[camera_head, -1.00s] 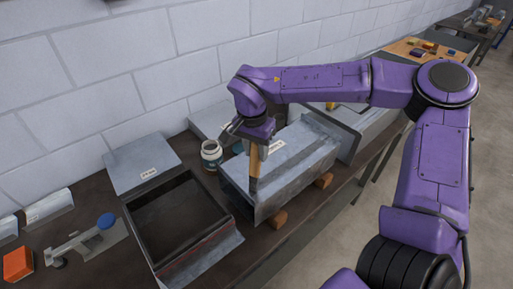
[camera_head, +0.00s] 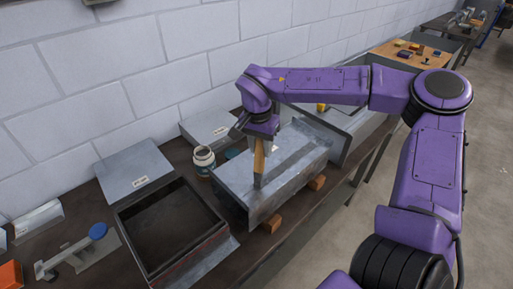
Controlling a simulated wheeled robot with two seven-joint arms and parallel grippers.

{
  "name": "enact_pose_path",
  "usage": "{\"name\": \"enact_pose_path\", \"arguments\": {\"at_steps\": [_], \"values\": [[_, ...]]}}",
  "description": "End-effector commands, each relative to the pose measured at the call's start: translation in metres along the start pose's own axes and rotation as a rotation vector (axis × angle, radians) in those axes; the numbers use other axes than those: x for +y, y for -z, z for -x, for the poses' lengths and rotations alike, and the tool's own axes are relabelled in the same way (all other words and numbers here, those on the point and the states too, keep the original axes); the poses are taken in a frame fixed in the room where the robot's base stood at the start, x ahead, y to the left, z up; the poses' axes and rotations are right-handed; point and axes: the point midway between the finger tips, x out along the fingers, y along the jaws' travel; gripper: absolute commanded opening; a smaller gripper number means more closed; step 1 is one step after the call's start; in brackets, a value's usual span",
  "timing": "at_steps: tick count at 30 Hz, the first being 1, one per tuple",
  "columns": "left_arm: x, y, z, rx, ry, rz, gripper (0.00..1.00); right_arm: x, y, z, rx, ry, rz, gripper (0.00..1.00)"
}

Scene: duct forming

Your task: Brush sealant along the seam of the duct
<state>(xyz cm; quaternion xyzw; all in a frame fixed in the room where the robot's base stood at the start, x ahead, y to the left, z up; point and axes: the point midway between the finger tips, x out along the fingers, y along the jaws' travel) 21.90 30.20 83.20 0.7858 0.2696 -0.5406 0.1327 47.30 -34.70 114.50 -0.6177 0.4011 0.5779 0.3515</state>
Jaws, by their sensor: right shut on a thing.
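The duct (camera_head: 296,172) is a grey sheet-metal box resting on wooden blocks (camera_head: 271,224) on the dark workbench. A darker grey strip runs along its top face. My right gripper (camera_head: 260,138) is above the duct's near-left part, shut on a brush (camera_head: 259,160) with a wooden handle. The brush points down, with its dark lower end at the duct's top; I cannot tell if it touches. An open white jar (camera_head: 204,160) stands left of the duct, behind the brush. My left gripper is not in view.
A dark open-topped tray (camera_head: 160,262) stands left of the duct, with a flat grey sheet (camera_head: 135,171) behind it. A tool with a blue knob (camera_head: 97,231) and an orange block (camera_head: 11,274) lie at far left. A wall is behind the bench.

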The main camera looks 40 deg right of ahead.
Motion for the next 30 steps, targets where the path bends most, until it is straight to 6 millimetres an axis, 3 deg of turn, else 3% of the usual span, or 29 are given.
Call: {"name": "enact_pose_path", "arguments": {"at_steps": [13,24,30], "values": [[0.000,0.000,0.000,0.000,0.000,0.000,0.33,0.005,0.009,-0.004,-0.002,-0.005,-0.001,0.00],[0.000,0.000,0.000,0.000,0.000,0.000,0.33,0.014,0.034,-0.004,-0.001,-0.004,-0.003,0.00],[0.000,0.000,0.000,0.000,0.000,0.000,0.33,0.015,0.035,-0.004,-0.001,-0.004,-0.001,0.00]]}}
